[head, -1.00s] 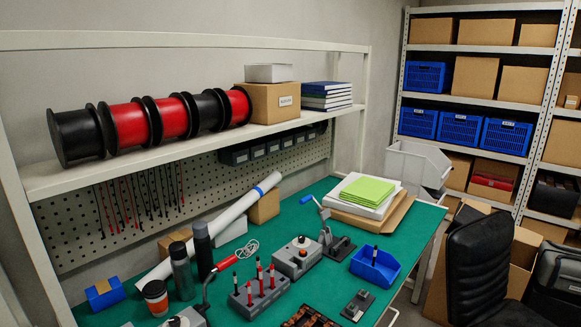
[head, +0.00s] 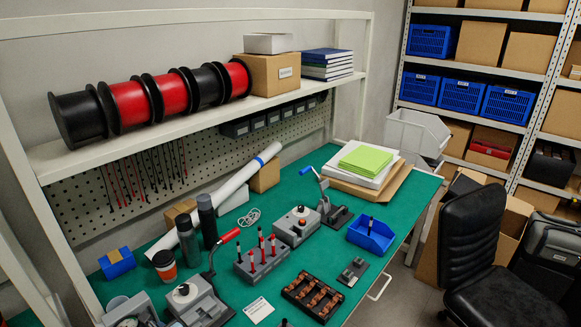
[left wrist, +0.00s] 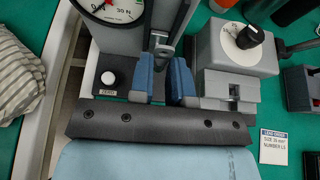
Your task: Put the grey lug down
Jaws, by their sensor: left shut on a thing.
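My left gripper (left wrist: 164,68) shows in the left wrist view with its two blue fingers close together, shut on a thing. A small grey metal piece (left wrist: 161,44) shows at the fingertips and looks like the grey lug; the fingers hide part of it. The fingers are between a gauge (left wrist: 118,8) on the left and a grey device with a white dial (left wrist: 238,50) on the right. Whether the piece touches anything below is unclear. Neither gripper shows in the head view.
The green bench (head: 330,225) holds a lever press (head: 328,205), a blue bin (head: 371,235), a block of red-topped tools (head: 262,262), a black tray of copper parts (head: 314,295) and a printed card (head: 258,310). Bottles and a cup (head: 164,264) stand at left.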

